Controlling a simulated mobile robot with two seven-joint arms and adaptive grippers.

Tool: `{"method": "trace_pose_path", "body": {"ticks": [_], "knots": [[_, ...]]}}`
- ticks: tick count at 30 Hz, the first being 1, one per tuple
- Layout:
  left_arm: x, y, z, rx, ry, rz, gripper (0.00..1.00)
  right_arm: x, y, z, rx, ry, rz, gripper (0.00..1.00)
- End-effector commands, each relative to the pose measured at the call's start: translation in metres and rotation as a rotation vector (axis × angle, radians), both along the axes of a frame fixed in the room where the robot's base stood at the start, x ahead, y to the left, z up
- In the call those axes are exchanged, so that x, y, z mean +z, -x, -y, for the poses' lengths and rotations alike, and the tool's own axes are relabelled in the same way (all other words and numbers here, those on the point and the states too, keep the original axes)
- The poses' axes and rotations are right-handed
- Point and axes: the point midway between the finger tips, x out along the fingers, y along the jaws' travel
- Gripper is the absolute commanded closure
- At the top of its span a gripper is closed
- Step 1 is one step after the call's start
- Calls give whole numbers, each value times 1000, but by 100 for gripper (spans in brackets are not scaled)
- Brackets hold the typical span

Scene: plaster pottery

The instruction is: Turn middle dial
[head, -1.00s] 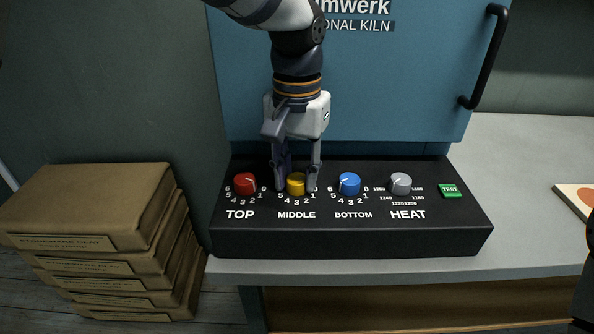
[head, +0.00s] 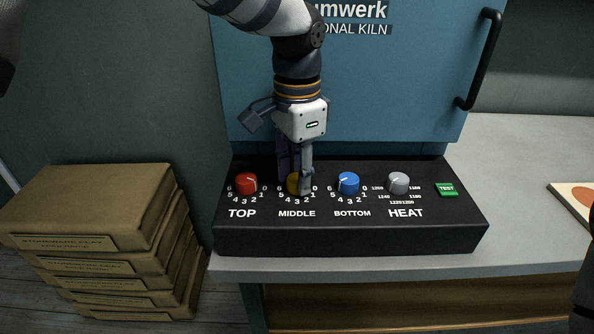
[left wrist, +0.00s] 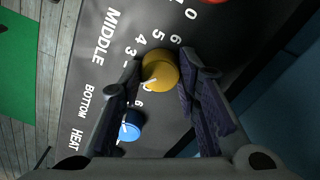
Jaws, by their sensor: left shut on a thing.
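The yellow middle dial (head: 292,184) sits on the black control panel (head: 350,238) above the word MIDDLE. My left gripper (head: 299,187) reaches down from above and is shut on this dial. In the left wrist view the dial (left wrist: 160,71) lies between the two fingertips, and its white pointer line shows on its face. One finger covers part of the dial in the head view.
The red top dial (head: 246,183) is close on the left and the blue bottom dial (head: 348,183) close on the right. A grey heat dial (head: 397,183) and a green TEST button (head: 446,189) are further right. The blue kiln (head: 400,90) stands behind. Boxes (head: 90,205) are stacked left.

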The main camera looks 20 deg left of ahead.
Motion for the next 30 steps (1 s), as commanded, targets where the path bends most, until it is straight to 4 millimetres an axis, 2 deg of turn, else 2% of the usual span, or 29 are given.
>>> {"method": "trace_pose_path", "body": {"ticks": [6, 15, 30], "knots": [[0, 0, 0, -168, 0, 0, 98, 0, 0, 0, 0, 0, 0, 60], [0, 0, 0, -322, 0, 1, 98, 0, 0, 0, 0, 0, 0, 60], [0, 0, 0, -384, 1, 1, 98, 0, 0, 0, 0, 0, -1, 60]]}}
